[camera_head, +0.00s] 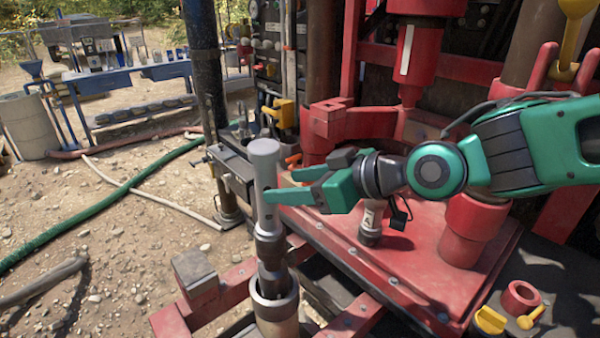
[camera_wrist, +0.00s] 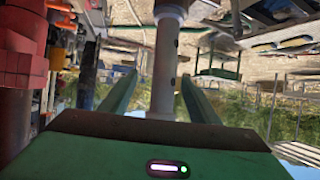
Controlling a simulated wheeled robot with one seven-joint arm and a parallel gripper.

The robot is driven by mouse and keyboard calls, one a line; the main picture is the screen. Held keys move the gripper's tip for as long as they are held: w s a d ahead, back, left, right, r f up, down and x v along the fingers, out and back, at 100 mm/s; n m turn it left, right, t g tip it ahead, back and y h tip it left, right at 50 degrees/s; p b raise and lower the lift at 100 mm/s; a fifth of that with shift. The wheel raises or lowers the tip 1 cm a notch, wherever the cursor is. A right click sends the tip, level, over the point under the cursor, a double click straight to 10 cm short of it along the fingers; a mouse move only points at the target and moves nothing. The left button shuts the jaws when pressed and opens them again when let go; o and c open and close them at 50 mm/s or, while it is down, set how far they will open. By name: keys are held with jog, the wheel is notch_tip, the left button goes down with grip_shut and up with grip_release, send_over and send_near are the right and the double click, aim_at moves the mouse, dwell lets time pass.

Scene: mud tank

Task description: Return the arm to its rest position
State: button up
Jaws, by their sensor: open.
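My green arm (camera_head: 520,150) reaches in from the right in the head view, roughly level above a red deck. My gripper (camera_head: 279,184) is open, its two green fingers pointing left at a grey upright pipe (camera_head: 265,222). The pipe stands in a metal socket (camera_head: 274,308) at the front edge of the rig. In the wrist view the pipe (camera_wrist: 165,75) shows between the two spread fingers of my gripper (camera_wrist: 158,88), with gaps on both sides. I see no finger pressed on it.
The red deck (camera_head: 420,275) lies under my arm, with a small labelled canister (camera_head: 371,224) below the wrist. A red drill column (camera_head: 418,55) rises behind. Yellow and red parts (camera_head: 521,298) lie at lower right. A green hose (camera_head: 110,205) crosses open gravel at left.

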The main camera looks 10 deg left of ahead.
jog(key=w+d+f+m+h, duration=0.1)
jog(key=d+f+m+h, duration=0.2)
jog(key=d, duration=0.7)
jog(key=w+d+f+m+h, duration=0.1)
jog(key=d+f+m+h, duration=0.15)
jog(key=d, duration=0.75)
jog(key=w+d+f+m+h, duration=0.1)
jog(key=d+f+m+h, duration=0.2)
jog(key=d, duration=0.7)
jog(key=s+d+f+m+g+h, duration=0.25)
jog(key=s+d+m, duration=0.4)
jog(key=d, duration=0.65)
jog(key=s+d+m+g, duration=0.1)
jog(key=s+d+m, duration=0.1)
jog(key=s, duration=0.5)
jog(key=s+d+m+g, duration=0.2)
jog(key=s+d, duration=0.3)
jog(key=s, duration=0.2)
jog(key=shift+s+f, duration=0.3)
jog(key=shift+s, duration=0.1)
jog(key=shift+w+f+h, duration=0.25)
jog(key=shift+w+h, duration=0.05)
jog(key=shift+w, duration=0.35)
